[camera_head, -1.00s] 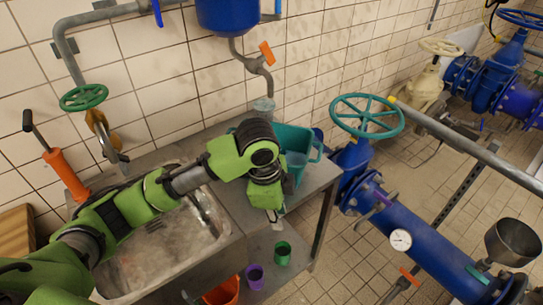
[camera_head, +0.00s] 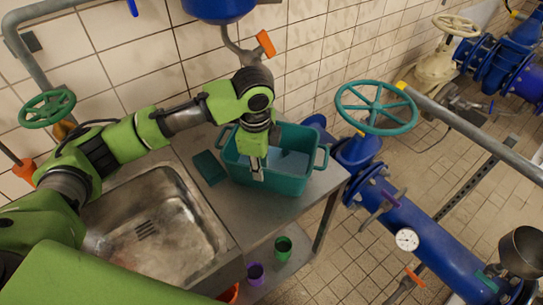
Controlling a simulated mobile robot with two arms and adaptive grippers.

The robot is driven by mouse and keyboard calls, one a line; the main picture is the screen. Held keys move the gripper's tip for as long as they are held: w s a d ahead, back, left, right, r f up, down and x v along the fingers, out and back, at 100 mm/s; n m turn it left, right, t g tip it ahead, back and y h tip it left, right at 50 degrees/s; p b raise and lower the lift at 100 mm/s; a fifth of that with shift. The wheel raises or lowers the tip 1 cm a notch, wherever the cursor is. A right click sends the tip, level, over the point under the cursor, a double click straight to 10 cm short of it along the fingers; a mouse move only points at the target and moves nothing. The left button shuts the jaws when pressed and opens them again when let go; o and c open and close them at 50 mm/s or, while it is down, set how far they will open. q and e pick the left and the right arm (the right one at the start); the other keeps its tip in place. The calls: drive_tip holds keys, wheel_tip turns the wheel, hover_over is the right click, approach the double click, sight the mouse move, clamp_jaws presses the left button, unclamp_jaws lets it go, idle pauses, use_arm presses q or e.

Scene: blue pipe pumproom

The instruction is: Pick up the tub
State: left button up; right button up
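The tub (camera_head: 275,185) is a teal, open-topped box with a handle at each end. It stands upright on the metal counter right of the sink, with something pale blue inside. My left gripper (camera_head: 257,172) points down in front of the tub's left half, its tips near the front wall. My green arm covers part of the tub's back and left. I cannot tell whether the fingers touch the tub or how far apart they are. My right gripper is not in view.
A flat teal block (camera_head: 209,167) lies left of the tub. The metal sink (camera_head: 150,220) is further left. A blue pipe with a teal valve wheel (camera_head: 376,107) stands close on the right. A green cup (camera_head: 283,247) and a purple cup (camera_head: 256,273) sit on the lower shelf.

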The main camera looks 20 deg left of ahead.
sight(264, 189)
use_arm(q)
wheel_tip(264, 189, down, 3)
drive_tip(key=shift+w+r, duration=0.1)
drive_tip(key=f, duration=0.1)
drive_tip(key=f+p, duration=0.1)
drive_tip(key=f, duration=0.1)
drive_tip(key=shift+w+d+f+p, duration=0.1)
drive_tip(key=shift+d+p, duration=0.1)
drive_tip(key=shift+p, duration=0.1)
wheel_tip(264, 189, down, 2)
drive_tip(key=shift+f, duration=0.1)
drive_tip(key=shift+w+f, duration=0.1)
drive_tip(key=shift+f, duration=0.3)
clamp_jaws()
drive_tip(key=shift+w+r, duration=0.15)
drive_tip(key=shift+r, duration=0.05)
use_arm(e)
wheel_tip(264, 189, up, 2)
